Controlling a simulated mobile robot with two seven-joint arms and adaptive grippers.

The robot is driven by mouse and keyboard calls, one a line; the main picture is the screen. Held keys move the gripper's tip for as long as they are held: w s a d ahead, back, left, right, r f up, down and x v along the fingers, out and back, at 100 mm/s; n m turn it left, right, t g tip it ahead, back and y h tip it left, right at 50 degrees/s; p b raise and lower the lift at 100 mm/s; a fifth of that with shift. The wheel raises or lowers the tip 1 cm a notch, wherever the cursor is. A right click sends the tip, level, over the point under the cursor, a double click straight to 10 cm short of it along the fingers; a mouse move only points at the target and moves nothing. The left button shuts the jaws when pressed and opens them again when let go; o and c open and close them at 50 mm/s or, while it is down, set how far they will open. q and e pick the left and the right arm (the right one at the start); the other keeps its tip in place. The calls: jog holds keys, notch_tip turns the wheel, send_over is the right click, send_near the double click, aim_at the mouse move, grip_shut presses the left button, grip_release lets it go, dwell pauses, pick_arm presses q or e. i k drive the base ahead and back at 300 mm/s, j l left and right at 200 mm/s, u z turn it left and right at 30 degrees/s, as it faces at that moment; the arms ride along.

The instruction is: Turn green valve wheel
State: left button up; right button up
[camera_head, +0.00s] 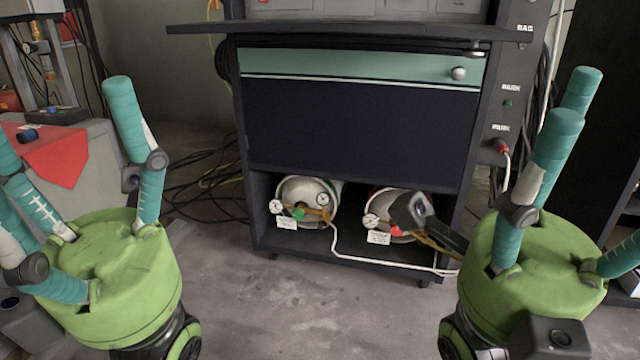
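The green valve wheel (298,213) is a small green knob on the front of the left gas cylinder (300,188), in the low bay of the dark cabinet. Gauges and brass fittings sit beside it, and a white tag hangs below it. My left gripper (108,235) is at the lower left, with a green palm and teal fingers spread upward. It is open and empty, well apart from the wheel. My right gripper (540,240) is at the lower right, also open and empty, and apart from the wheel. Some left fingers run out of frame.
A second cylinder (385,200) with a red valve wheel (397,231) lies to the right, partly hidden by a dark part of mine. The cabinet (355,120) rises above. The floor (310,310) between my grippers is clear.

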aim_at(297, 214)
jog(key=i+j+z, duration=0.15)
jog(key=i, duration=0.2)
jog(key=i+j+z, duration=0.15)
jog(key=i, duration=0.25)
jog(key=i+j+z, duration=0.15)
jog(key=i, duration=0.2)
